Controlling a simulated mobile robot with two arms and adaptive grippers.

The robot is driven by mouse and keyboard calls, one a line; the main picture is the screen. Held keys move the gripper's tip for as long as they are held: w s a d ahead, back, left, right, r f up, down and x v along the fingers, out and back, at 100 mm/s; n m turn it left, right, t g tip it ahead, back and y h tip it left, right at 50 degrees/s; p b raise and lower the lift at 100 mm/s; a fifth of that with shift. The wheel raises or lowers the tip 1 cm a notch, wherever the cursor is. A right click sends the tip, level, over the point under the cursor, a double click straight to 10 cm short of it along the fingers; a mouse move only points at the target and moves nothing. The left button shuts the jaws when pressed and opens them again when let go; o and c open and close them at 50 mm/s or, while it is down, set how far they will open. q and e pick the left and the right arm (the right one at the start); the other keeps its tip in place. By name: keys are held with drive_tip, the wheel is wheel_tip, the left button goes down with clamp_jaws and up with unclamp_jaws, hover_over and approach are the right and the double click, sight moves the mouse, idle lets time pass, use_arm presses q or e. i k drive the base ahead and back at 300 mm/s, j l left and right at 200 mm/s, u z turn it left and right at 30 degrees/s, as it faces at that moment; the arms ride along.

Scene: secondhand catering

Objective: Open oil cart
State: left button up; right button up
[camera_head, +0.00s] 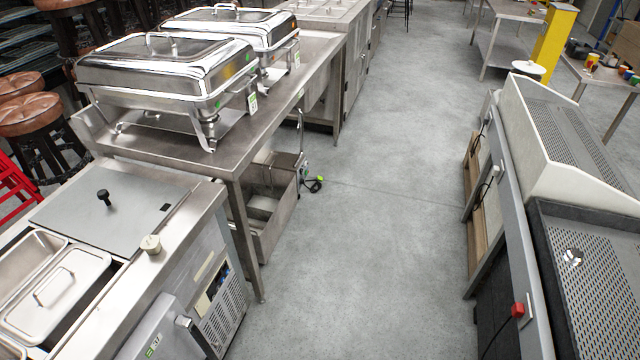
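No thing in the camera_head view is clearly marked as the oil cart. An open-topped stainless steel box (279,219) stands low on the floor, partly under the steel table. It has an upright rod and a dark cable or hose with a green end at its right side. It may be the oil cart, but I cannot tell. Its left part is hidden by the table leg and counter. Neither of my grippers shows in this view.
Two chafing dishes (165,80) stand on the steel table (290,95). A counter with a grey lid (110,215) and pans is at the lower left. A long unit with perforated trays (590,275) lines the right. The grey floor aisle (385,180) between is clear.

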sight(285, 174)
drive_tip(key=i+l+u, duration=0.7)
drive_tip(key=u, duration=0.2)
drive_tip(key=i+l+u, duration=0.4)
drive_tip(key=k+j, duration=0.05)
drive_tip(key=k, duration=0.05)
